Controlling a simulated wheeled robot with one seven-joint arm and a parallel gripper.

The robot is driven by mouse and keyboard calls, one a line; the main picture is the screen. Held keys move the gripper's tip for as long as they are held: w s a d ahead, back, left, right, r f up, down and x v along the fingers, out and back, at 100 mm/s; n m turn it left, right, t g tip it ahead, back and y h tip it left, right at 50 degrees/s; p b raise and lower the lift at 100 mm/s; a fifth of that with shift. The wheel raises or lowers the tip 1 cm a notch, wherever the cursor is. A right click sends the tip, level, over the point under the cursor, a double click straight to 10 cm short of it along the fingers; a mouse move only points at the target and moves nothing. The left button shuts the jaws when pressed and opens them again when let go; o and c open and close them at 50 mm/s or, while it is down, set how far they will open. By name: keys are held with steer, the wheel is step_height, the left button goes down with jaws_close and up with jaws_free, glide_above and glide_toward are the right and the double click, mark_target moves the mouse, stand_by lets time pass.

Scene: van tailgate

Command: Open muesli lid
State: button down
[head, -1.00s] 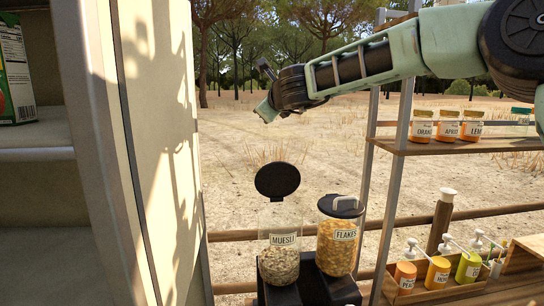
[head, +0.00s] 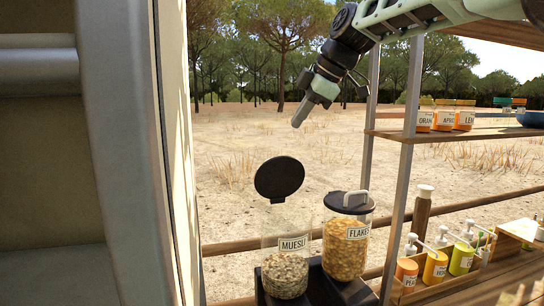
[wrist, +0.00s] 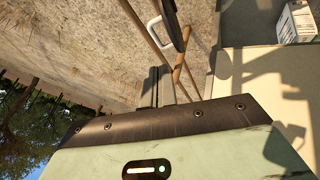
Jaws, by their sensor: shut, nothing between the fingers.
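The clear MUESLI jar (head: 286,273) stands at the lower middle of the head view, partly filled. Its round black lid (head: 280,179) is raised and tilted back above the jar's mouth. My gripper (head: 299,121) is above the lid, apart from it, pointing down and slightly left. It is shut and empty. In the wrist view the fingers (wrist: 155,86) are together, with nothing held. Beyond them a black lid with a white handle (wrist: 154,30) shows nearly edge-on at the top edge; I cannot tell which jar it belongs to.
The FLAKES jar (head: 346,248), with its black lid shut, stands right beside the muesli jar. A shelf (head: 390,135) with small jars and a row of pump bottles (head: 434,268) are at the right. The van's pale side (head: 120,150) fills the left.

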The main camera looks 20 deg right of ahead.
mark_target(283, 169)
steer(key=shift+n, duration=0.4)
steer(key=p+x, duration=0.1)
steer(key=x, duration=0.2)
steer(key=p+x, duration=0.1)
steer(key=x, duration=0.2)
steer(key=p+x, duration=0.1)
steer(key=x, duration=0.2)
steer(key=shift+s+d+f+p, duration=0.1)
steer(key=shift+d+f+p, duration=0.2)
steer(key=shift+f, duration=0.3)
steer(key=w, duration=0.6)
steer(key=shift+w+f+b, duration=0.25)
steer(key=shift+w+b, duration=0.05)
